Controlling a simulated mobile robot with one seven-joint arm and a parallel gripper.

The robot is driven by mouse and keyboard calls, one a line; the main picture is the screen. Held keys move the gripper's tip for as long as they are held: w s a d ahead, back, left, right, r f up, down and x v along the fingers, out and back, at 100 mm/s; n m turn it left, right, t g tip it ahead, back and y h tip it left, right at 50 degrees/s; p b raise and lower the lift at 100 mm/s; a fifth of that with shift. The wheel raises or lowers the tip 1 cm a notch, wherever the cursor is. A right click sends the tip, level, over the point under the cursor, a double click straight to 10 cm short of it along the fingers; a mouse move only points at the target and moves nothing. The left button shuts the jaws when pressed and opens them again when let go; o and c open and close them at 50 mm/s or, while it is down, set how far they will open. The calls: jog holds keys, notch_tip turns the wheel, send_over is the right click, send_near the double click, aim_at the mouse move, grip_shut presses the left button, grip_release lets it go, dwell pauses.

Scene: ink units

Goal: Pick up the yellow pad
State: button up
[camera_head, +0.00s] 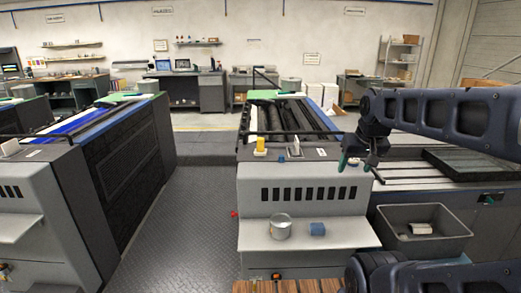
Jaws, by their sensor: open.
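A small upright yellow thing (260,144) stands at the front left on top of the middle grey machine (300,196), on or against a pale base. It is the only clear yellow thing near me, and it is too small to tell whether it is the pad. My gripper (361,169) hangs at the right of the machine top, its teal fingertips apart, with nothing seen between them. It is well to the right of the yellow thing and not touching it.
A metal tin (280,227) and a blue block (317,229) sit on the machine's front shelf (345,236). A grey bin (425,214) with pale contents stands at the right. Rollers and a rail lie behind the yellow thing. The floor aisle (185,225) at left is clear.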

jog(key=w+a+r+m+g, duration=0.1)
jog(key=w+a+r+m, duration=0.15)
jog(key=w, duration=0.45)
jog(key=w+a+r+m, duration=0.1)
jog(key=w+r+m, duration=0.1)
jog(key=w+r, duration=0.35)
jog(key=m+g, duration=0.4)
jog(key=m, duration=1)
send_over(260, 143)
jog(key=w, duration=0.2)
jog(key=f, duration=1.3)
jog(key=shift+s+d+f, duration=0.25)
jog(key=shift+d, duration=0.1)
jog(key=shift+w+a+f, duration=0.15)
jog(key=shift+a+f, duration=0.05)
jog(key=shift+f, duration=5.4)
jog(key=c, duration=1.1)
jog(key=shift+r, duration=0.15)
